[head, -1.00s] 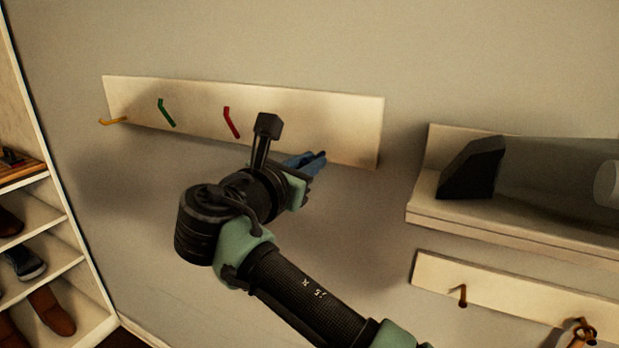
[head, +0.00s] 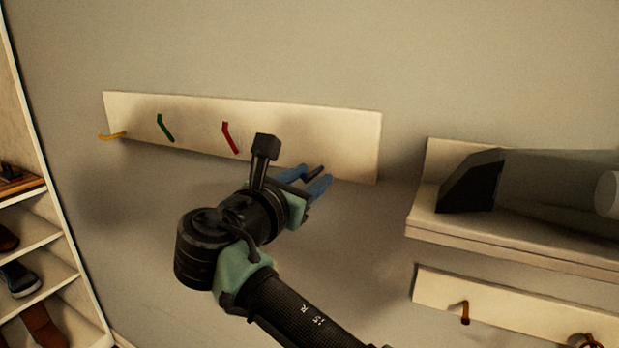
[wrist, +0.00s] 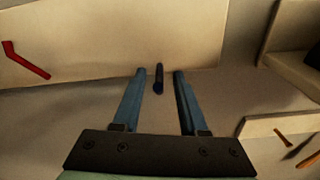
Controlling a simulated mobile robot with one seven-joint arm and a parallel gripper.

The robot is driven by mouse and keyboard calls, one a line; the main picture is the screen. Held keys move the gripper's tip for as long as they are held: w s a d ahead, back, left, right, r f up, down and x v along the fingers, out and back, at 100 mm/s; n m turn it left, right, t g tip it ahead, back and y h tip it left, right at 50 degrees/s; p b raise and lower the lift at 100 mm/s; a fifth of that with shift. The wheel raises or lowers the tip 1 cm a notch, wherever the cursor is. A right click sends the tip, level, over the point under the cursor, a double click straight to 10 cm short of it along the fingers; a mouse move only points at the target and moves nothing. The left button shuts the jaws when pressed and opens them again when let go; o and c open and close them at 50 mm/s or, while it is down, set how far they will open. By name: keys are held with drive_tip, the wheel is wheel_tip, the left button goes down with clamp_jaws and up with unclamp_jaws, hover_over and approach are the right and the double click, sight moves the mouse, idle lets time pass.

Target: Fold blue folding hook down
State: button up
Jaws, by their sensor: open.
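The blue folding hook (wrist: 159,78) shows in the wrist view as a short dark-blue rod at the lower edge of the cream board (wrist: 95,35). It appears to stick out from the board towards the camera. My gripper (wrist: 160,73) is open, with one blue-grey finger on each side of the hook and a visible gap on both sides. In the head view my gripper (head: 315,173) is at the lower right of the board, and the dark hook (head: 314,172) shows between its fingers.
A green hook (head: 165,128) and a red hook (head: 231,138) lie along the board; an orange hook (head: 112,136) sticks out at its left end. A shelf (head: 500,235) with a dark object stands right, above a lower hook rail (head: 440,290). A shoe rack (head: 50,250) is left.

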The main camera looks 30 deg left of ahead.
drive_tip(key=s+d+r+b, duration=0.1)
drive_tip(key=s, duration=1.2)
wheel_tip(320, 180, up, 22)
drive_tip(key=s+d+m+t+y+p, duration=0.2)
drive_tip(key=m+y+p, duration=0.55)
drive_tip(key=m, duration=0.55)
drive_tip(key=s+d+r+m+t+h+p, duration=0.2)
drive_tip(key=d+r+m+t+h, duration=0.2)
drive_tip(key=d+m, duration=0.6)
drive_tip(key=s+d+r+m+t+h+p, duration=0.1)
drive_tip(key=d+r+m+t+h, duration=0.3)
drive_tip(key=d+m, duration=0.7)
wheel_tip(320, 180, up, 2)
drive_tip(key=shift+s+d+m+h+p, duration=0.35)
drive_tip(key=shift+d+p, duration=0.2)
drive_tip(key=shift+d, duration=0.45)
